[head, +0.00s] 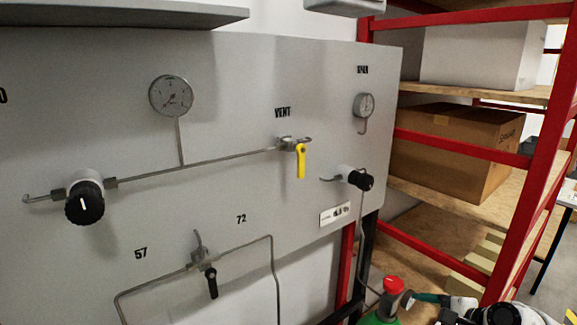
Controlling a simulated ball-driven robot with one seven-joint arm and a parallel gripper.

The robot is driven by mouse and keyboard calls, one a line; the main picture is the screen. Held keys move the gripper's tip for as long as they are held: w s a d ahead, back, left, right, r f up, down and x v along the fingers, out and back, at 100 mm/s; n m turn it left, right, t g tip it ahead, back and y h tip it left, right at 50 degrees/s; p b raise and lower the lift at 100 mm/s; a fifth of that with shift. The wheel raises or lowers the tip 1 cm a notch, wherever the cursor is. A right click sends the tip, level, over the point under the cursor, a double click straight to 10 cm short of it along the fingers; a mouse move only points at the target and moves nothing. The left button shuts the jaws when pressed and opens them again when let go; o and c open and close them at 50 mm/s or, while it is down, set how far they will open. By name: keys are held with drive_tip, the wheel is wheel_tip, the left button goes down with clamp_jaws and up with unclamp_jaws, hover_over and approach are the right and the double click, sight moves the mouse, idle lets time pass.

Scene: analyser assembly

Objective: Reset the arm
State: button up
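Part of my arm (500,314), white with black joints, shows at the bottom right corner, low beside the shelf. A teal piece (430,298) sticks out left from its end towards a green gas cylinder (380,319) with a red top (393,285). I cannot tell if the teal piece is part of my gripper or a separate thing, or if it touches the cylinder's fitting. My gripper's fingers cannot be made out, so its opening is unclear.
A grey panel (235,75) carries gauges (171,96), black knobs (84,203), thin pipes and a yellow VENT lever (301,161) pointing down. A black-handled valve (212,283) is below. Red-framed shelving (545,150) with a cardboard box (455,150) stands at the right, close to my arm.

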drive_tip(key=s+f+n+g+h, duration=0.2)
drive_tip(key=s+f+n, duration=0.3)
drive_tip(key=s, duration=0.7)
drive_tip(key=s+a+f+n+g+h+b, duration=0.1)
drive_tip(key=s+f+n, duration=0.5)
drive_tip(key=s, duration=0.7)
drive_tip(key=s+a+f+n+g+h, duration=0.1)
drive_tip(key=s+f+n+g, duration=0.4)
drive_tip(key=s, duration=0.8)
wheel_tip(320, 180, down, 2)
drive_tip(key=shift+f+n+h+b, duration=0.25)
drive_tip(key=shift+n+h+b, duration=0.15)
drive_tip(key=shift+h, duration=0.5)
drive_tip(key=shift+c, duration=0.2)
